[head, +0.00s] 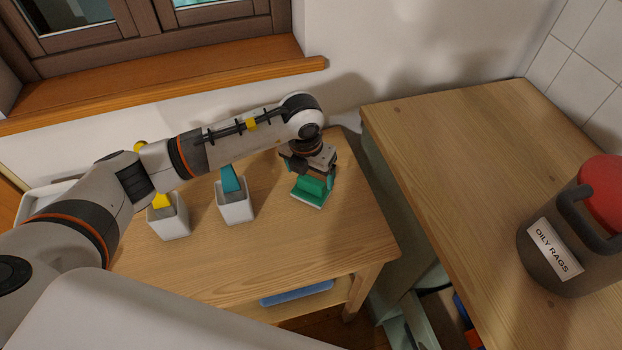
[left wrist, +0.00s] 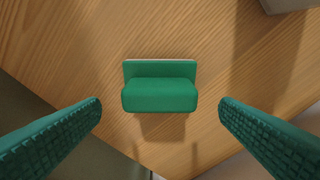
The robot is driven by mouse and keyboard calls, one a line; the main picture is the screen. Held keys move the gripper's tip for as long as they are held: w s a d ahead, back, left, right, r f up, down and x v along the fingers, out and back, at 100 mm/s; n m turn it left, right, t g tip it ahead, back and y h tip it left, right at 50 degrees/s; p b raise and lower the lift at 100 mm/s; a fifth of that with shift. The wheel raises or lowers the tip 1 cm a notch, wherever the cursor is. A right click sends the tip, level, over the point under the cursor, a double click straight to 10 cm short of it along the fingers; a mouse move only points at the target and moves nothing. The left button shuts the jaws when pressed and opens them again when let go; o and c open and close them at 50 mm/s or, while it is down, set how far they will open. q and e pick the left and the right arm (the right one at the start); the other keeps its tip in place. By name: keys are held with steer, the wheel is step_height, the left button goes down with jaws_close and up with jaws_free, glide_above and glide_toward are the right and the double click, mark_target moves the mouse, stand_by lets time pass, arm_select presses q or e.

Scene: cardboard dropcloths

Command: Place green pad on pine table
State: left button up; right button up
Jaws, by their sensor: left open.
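The green pad (head: 309,193) rests on the small wooden table (head: 285,250), near its right back part. It has a raised grip block on a thin flat plate with a pale edge. My left gripper (head: 312,173) is over the pad, pointing down. In the left wrist view the pad (left wrist: 160,95) sits centred between the two wide-apart green fingers, with clear gaps on both sides. The fingers do not touch it. My right gripper is not in view.
Two white cups stand left of the pad, one with a teal handle (head: 235,206) and one with a yellow handle (head: 169,221). A wooden counter (head: 450,150) at right holds an oily rags can (head: 570,240). A blue item (head: 297,293) lies on the lower shelf.

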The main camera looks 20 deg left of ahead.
mark_target(307, 195)
arm_select(q)
step_height(307, 195, up, 8)
steer(key=s, duration=0.1)
steer(key=shift+a+f+b, duration=0.15)
steer(key=shift+b, duration=0.3)
steer(key=shift+s, duration=0.1)
